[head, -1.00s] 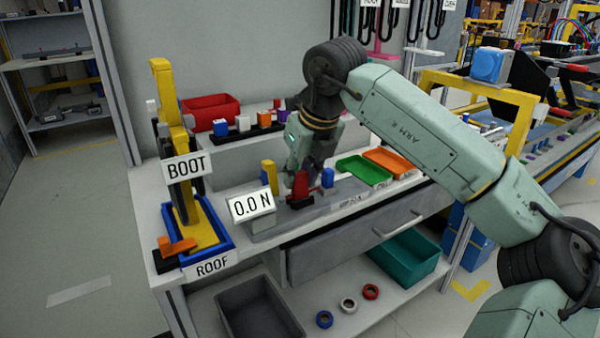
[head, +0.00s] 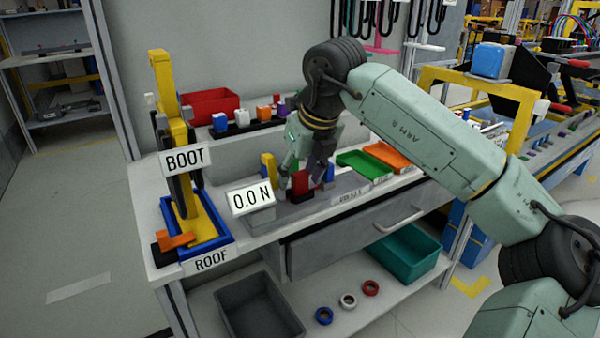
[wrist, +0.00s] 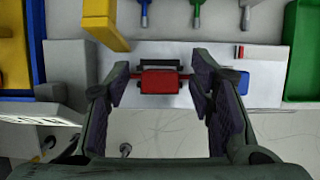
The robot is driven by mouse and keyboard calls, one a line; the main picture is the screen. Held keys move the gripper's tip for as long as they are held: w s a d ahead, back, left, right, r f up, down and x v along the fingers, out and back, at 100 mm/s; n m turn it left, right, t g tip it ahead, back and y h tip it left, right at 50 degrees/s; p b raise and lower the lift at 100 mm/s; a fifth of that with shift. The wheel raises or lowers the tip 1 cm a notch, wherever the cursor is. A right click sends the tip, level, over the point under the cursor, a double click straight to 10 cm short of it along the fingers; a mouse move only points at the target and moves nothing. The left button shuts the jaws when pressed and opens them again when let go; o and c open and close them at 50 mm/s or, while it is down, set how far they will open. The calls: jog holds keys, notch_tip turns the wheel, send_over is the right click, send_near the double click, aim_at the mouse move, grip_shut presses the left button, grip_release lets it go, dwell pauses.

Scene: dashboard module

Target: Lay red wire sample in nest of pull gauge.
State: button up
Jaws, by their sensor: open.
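The red wire sample (wrist: 160,81) is a red block with thin red ends. In the wrist view it lies between my gripper's spread fingers, at a dark holder on the pull gauge's grey base (wrist: 180,56). My gripper (wrist: 161,84) is open, with a gap on each side of the block. In the head view the red sample (head: 301,182) shows between my fingers, beside the gauge's 0.0 N display (head: 251,198). Whether it is fully seated in the nest is hard to tell. The gauge's yellow post (head: 268,171) stands to its left, and a blue part (wrist: 235,80) is at its right.
A green tray (head: 364,166) and an orange tray (head: 390,156) are on the right. The yellow BOOT stand (head: 168,120) in a blue frame is on the left. A red bin (head: 208,106) and rack are behind. Several wire tools (wrist: 196,14) lie beyond the gauge.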

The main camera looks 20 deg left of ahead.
jog(key=v, duration=1.2)
dwell(0.6)
